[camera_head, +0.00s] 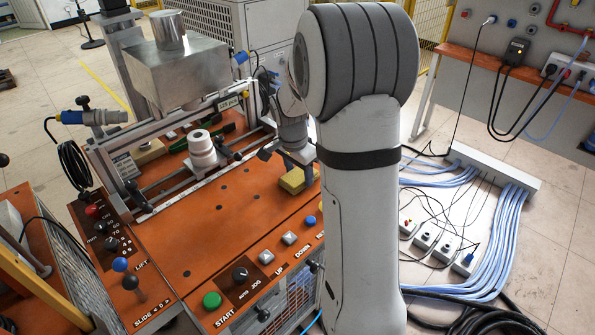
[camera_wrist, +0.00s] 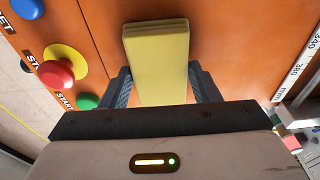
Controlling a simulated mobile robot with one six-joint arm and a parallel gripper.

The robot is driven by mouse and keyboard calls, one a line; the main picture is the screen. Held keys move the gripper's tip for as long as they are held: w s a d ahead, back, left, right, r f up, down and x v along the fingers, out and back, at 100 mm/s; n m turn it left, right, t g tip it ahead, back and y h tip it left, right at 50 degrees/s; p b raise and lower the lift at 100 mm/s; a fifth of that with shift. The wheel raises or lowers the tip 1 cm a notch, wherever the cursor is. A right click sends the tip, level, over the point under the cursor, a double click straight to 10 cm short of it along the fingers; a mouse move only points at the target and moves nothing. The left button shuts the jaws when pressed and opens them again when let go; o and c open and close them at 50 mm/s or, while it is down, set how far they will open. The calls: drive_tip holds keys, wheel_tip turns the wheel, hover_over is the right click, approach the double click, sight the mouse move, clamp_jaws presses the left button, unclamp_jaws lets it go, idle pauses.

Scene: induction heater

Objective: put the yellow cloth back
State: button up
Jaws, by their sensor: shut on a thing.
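The yellow cloth (camera_wrist: 160,60) is a flat folded block. In the wrist view it sits between the two fingers of my gripper (camera_wrist: 160,88), which is shut on it. In the head view the cloth (camera_head: 294,181) shows at the right part of the orange worktop (camera_head: 228,221), beside my arm. My gripper (camera_head: 291,163) points down at it there, with the fingers partly hidden. I cannot tell whether the cloth touches the worktop or is just above it.
A white stepped cylinder (camera_head: 202,149) stands on the rail fixture left of my gripper. A metal box (camera_head: 190,68) rises behind it. Buttons, including a green start button (camera_head: 212,300), line the front edge. The middle of the worktop is clear.

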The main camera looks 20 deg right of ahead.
sight(294, 177)
drive_tip(key=o, duration=0.9)
drive_tip(key=shift+r, duration=0.1)
wheel_tip(294, 177, up, 11)
drive_tip(key=a, duration=0.2)
drive_tip(key=s+a+n, duration=0.3)
drive_tip(key=s+n, duration=0.1)
drive_tip(key=s, duration=0.3)
drive_tip(key=s+a+f+n+t+y, duration=0.1)
drive_tip(key=s+a+n, duration=0.2)
drive_tip(key=s+n, duration=0.2)
drive_tip(key=s+a+n+t, duration=0.1)
drive_tip(key=s+a+n, duration=0.2)
drive_tip(key=s, duration=0.7)
drive_tip(key=shift+s+f+n, duration=0.15)
drive_tip(key=shift+s+n, duration=0.15)
drive_tip(key=shift+n, duration=0.6)
